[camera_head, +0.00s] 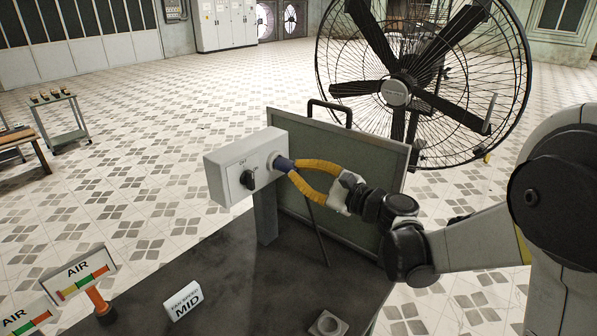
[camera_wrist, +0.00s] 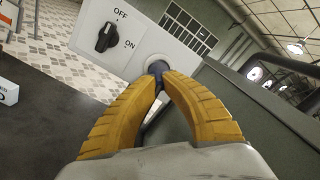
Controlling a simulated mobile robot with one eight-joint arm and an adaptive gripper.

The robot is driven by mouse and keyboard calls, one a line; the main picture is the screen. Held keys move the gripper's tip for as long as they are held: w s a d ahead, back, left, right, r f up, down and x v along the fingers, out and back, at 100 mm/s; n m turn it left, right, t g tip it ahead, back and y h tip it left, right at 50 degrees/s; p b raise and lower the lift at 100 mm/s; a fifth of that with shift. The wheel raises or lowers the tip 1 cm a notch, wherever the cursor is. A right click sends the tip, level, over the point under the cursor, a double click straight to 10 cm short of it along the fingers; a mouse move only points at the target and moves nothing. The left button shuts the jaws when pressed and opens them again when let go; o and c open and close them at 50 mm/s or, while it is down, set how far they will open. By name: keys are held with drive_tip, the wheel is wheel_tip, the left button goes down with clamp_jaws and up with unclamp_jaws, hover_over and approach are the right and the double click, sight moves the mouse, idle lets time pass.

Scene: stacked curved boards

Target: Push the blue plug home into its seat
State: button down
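The blue plug (camera_head: 284,164) sits at the round pale seat (camera_head: 275,158) on the front of a white box (camera_head: 240,165). In the wrist view the plug (camera_wrist: 158,70) is between the tips of my yellow fingers, against the seat; I cannot tell how deep it is in. My gripper (camera_head: 293,169) is shut on the plug, its fingers bowed apart behind the tips. It also shows in the wrist view (camera_wrist: 159,82).
The box stands on a post above a dark table (camera_head: 230,275). A grey-green panel (camera_head: 340,180) with a handle stands close behind my gripper. A MID sign (camera_head: 184,301), AIR gauges (camera_head: 80,272) and a small block (camera_head: 328,325) are on the table. A large fan (camera_head: 420,85) stands behind.

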drive_tip(key=shift+x, duration=0.9)
drive_tip(key=c, duration=1.5)
unclamp_jaws()
drive_tip(key=shift+c, duration=0.2)
drive_tip(key=shift+f, duration=0.1)
drive_tip(key=v, duration=1.2)
